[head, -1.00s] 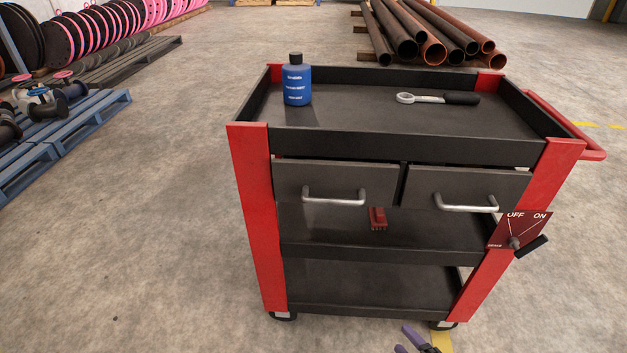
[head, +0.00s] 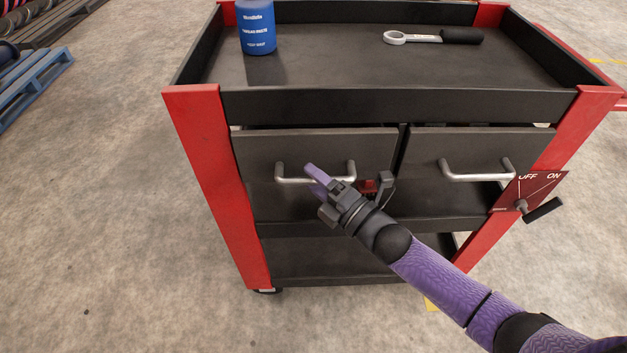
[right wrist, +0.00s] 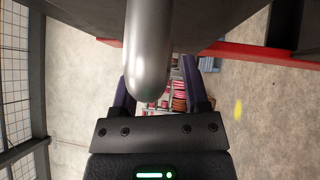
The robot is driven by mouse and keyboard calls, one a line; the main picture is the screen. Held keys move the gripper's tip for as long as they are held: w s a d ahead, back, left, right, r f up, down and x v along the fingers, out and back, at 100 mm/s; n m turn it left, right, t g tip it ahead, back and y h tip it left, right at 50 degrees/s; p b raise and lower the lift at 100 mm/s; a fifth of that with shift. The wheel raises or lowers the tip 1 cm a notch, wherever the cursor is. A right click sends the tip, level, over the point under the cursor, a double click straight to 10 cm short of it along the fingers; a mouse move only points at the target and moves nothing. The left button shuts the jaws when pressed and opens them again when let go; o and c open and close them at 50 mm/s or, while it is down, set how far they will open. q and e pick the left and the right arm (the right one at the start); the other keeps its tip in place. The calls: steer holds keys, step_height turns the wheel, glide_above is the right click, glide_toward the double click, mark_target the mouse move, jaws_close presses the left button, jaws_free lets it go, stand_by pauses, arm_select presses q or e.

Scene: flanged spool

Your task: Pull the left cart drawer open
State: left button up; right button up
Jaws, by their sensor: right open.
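The red and black cart stands in front of me. Its left drawer (head: 265,150) has a dark front and a silver bar handle (head: 292,180). The drawer looks shut, its front about level with the right drawer's. My right gripper (head: 313,175) is open at the middle of this handle. In the right wrist view the handle bar (right wrist: 148,55) shows large between the two spread fingers (right wrist: 158,90). I cannot tell whether a finger touches it. My forearm hides part of the lower shelf. My left gripper is not in view.
The right drawer (head: 480,145) has its own handle. A red OFF/ON panel (head: 530,190) with a black lever is on the cart's right post.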

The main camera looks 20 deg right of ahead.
steer(key=shift+w+a, duration=0.1)
steer(key=shift+w, duration=0.1)
jaws_close()
stand_by(0.8)
stand_by(0.5)
